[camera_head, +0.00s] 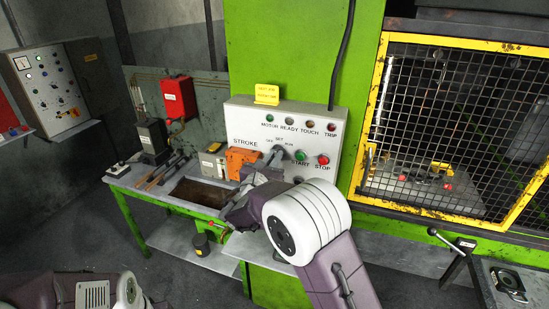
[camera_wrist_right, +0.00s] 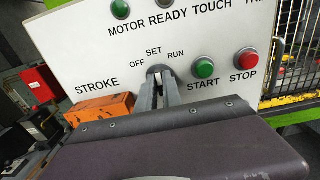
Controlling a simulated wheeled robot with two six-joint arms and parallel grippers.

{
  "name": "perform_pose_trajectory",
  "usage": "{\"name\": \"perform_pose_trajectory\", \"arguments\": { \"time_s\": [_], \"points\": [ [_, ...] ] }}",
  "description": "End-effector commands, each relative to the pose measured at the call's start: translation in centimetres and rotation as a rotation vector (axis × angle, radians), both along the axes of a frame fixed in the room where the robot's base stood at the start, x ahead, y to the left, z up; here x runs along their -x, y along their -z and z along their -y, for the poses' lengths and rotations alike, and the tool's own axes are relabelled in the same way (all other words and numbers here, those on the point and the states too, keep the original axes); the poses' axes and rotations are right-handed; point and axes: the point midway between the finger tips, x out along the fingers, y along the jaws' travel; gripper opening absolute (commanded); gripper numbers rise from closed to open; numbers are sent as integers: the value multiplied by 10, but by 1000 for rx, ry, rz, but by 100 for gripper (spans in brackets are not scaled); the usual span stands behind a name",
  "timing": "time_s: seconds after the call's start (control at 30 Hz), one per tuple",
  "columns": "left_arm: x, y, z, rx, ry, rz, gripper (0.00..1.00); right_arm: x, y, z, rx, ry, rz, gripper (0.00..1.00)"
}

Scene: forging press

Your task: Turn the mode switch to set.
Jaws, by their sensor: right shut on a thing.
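The mode switch (camera_wrist_right: 156,71) is a grey round knob on the white control panel (camera_head: 240,118), under the labels OFF, SET and RUN. In the head view its labels show, but my right gripper (camera_head: 272,160) covers most of the knob. My right gripper (camera_wrist_right: 160,93) is shut on the switch handle, its fingers pointing at the panel. The fingers hide the handle, so I cannot tell exactly which label it points to. At the lower left of the head view only links of my left arm show; its gripper is out of view.
The green START button (camera_wrist_right: 204,67) and red STOP button (camera_wrist_right: 246,60) sit close right of the switch. An orange block (camera_wrist_right: 100,110) is at the lower left. A workbench (camera_head: 150,196) with tools stands left, and a yellow-framed mesh guard (camera_head: 446,215) right.

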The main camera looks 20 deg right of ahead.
Motion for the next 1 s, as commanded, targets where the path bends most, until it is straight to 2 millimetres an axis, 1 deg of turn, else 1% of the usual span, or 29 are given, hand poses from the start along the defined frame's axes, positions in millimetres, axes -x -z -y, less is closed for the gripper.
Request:
{"name": "perform_pose_trajectory", "arguments": {
  "time_s": [0.03,0.13,0.17,0.2,0.23,0.5,0.57,0.67,0.8,0.9,1.0],
  "points": [
    [0,-1,0,0,0,0,36,-1,-6,0,3,0,13,0],
    [0,-1,0,0,0,0,36,-1,-6,0,2,0,13,0],
    [0,-1,0,0,0,0,36,-1,-6,0,2,0,13,18],
    [0,-1,0,0,0,0,36,-1,-6,0,2,0,13,29],
    [0,-1,0,0,0,0,36,-1,-6,0,1,0,12,32],
    [0,0,0,0,0,0,36,0,-2,0,1,0,7,32],
    [0,3,0,0,0,0,36,2,-1,-2,0,-1,7,32],
    [0,15,0,0,0,0,36,15,2,-12,0,-4,9,32],
    [0,32,0,0,0,0,36,42,3,-31,-1,-6,9,32],
    [0,40,0,0,0,0,36,59,2,-41,-2,-4,8,32],
    [0,43,0,0,0,0,36,69,-1,-48,-1,-3,9,32]
  ]
}}
